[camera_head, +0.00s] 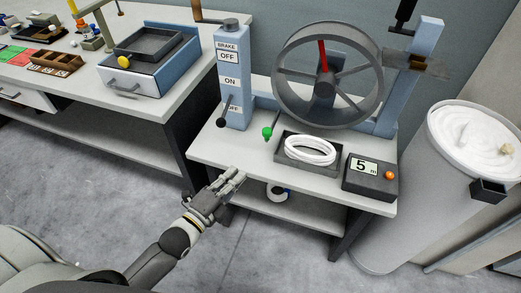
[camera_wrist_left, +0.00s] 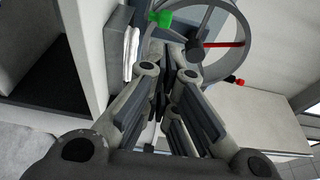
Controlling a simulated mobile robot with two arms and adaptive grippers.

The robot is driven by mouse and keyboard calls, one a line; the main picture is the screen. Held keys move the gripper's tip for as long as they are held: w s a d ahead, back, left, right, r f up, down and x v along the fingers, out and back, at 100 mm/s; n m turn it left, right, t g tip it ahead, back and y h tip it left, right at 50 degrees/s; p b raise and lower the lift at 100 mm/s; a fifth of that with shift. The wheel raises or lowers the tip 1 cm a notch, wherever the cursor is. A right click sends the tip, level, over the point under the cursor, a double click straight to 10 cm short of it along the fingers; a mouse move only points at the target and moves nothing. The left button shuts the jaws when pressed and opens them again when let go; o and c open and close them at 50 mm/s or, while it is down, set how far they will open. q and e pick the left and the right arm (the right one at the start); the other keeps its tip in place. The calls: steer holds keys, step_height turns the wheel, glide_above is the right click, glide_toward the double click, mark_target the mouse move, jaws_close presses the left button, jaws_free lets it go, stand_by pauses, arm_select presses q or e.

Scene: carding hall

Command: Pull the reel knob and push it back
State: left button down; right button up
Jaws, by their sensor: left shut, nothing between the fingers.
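A green knob (camera_head: 267,131) stands out at the front of the reel bench, below the grey reel wheel (camera_head: 291,101) with its one red spoke. In the left wrist view the green knob (camera_wrist_left: 160,17) appears just beyond my fingertips, with the reel wheel's rim (camera_wrist_left: 222,22) behind it. My left gripper (camera_head: 238,174) is shut and empty, in front of the bench's front edge, lower than the knob and apart from it. It also fills the middle of the left wrist view (camera_wrist_left: 166,50). My right gripper is not in view.
On the bench (camera_head: 222,150) are a blue brake post (camera_head: 232,75) with a lever, a dark tray (camera_head: 282,155) holding a white coil, and a counter box (camera_head: 371,184) reading 5. A large can (camera_head: 400,215) stands right. Another table (camera_head: 150,118) stands left.

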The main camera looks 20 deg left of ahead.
arm_select(q)
glide_toward(267, 132)
steer(key=w+d+f, duration=0.1)
steer(key=w+d, duration=0.2)
steer(key=w, duration=0.2)
steer(key=shift+w+f+p, duration=0.1)
steer(key=shift+w+p, duration=0.35)
